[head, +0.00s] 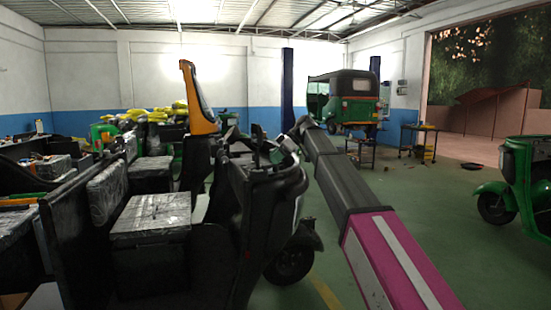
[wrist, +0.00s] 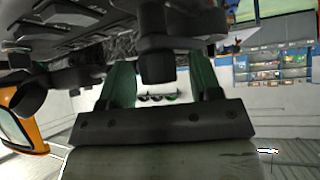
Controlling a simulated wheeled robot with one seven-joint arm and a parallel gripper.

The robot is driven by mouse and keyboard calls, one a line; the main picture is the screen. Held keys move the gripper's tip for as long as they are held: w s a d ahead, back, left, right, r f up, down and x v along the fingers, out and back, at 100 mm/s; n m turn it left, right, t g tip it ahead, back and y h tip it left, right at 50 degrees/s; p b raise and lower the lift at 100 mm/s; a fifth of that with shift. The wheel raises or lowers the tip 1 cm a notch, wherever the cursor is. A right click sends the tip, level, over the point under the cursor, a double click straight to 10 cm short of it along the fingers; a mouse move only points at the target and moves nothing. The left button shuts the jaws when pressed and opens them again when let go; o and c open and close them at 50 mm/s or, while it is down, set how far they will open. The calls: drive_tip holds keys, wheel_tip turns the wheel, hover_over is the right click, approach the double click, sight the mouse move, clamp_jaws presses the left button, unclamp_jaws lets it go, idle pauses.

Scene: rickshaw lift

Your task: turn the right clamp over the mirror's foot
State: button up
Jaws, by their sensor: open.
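In the wrist view my gripper (wrist: 161,78) is open, with two green fingers rising from a dark bar. A dark, blocky knob-like part (wrist: 156,55) shows between the fingers; it may be the right clamp, and I cannot tell whether the fingers touch it. A second dark part (wrist: 32,98) sits to the left, beside an orange-framed piece (wrist: 18,125) that looks like the mirror. In the head view an orange-and-black upright piece (head: 199,98), probably the mirror, stands above the dark vehicle body.
The dark open vehicle body (head: 255,205) fills the left and centre, with a wrapped box (head: 150,222) inside. A green rickshaw (head: 345,98) stands raised at the back, and another (head: 520,185) at the right edge. Green floor (head: 430,215) is free on the right.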

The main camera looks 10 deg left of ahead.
drive_tip(key=c, duration=0.8)
drive_tip(key=shift+m+t, duration=0.3)
drive_tip(key=shift+m, duration=0.2)
drive_tip(key=shift+m+t, duration=0.3)
drive_tip(key=o, duration=0.8)
drive_tip(key=shift+a, duration=0.1)
drive_tip(key=v, duration=1)
drive_tip(key=shift+d+r, duration=0.15)
drive_tip(key=shift+d, duration=0.25)
drive_tip(key=shift+w, duration=0.15)
